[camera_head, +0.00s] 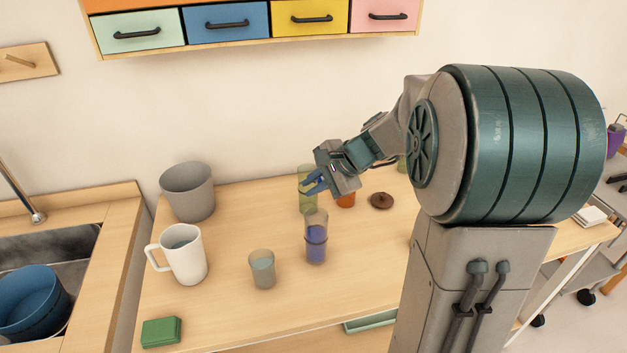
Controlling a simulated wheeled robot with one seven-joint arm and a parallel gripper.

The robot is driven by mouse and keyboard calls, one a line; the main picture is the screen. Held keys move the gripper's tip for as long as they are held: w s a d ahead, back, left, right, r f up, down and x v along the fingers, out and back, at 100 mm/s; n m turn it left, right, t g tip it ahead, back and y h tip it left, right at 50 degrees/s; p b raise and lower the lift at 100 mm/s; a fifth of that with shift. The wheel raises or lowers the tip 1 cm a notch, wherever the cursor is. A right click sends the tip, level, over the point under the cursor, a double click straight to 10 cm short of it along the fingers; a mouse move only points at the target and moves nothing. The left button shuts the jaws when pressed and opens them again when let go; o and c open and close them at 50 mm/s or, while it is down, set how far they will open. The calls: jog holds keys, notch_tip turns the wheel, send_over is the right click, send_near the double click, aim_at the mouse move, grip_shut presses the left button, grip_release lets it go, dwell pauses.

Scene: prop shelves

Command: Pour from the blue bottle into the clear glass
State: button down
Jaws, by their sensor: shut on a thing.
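A shorter greyish see-through cup (262,268) stands to the left of the tall glass.
A yellow-green see-through vessel (307,204) stands behind the gripper, with an orange item (346,199) and a brown lid-like disc (381,201) to its right. A white mug (184,256), grey pot (188,190) and green box (161,332) are on the left. The front middle is clear.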

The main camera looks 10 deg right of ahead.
jog(key=shift+r, duration=0.2)
jog(key=g+y+p, duration=0.1)
jog(key=p, duration=0.2)
jog(key=shift+r+m, duration=0.35)
jog(key=shift+m, duration=0.05)
jog(key=shift+s+a+y+p, duration=0.1)
jog(key=shift+y+p, duration=0.2)
jog(key=shift+p, duration=0.1)
jog(key=p, duration=0.1)
jog(key=m+g+y+p, duration=0.1)
jog(key=p, duration=0.1)
jog(key=shift+s+a+r+g, duration=0.1)
jog(key=shift+r+g, duration=0.2)
jog(key=shift+r, duration=0.05)
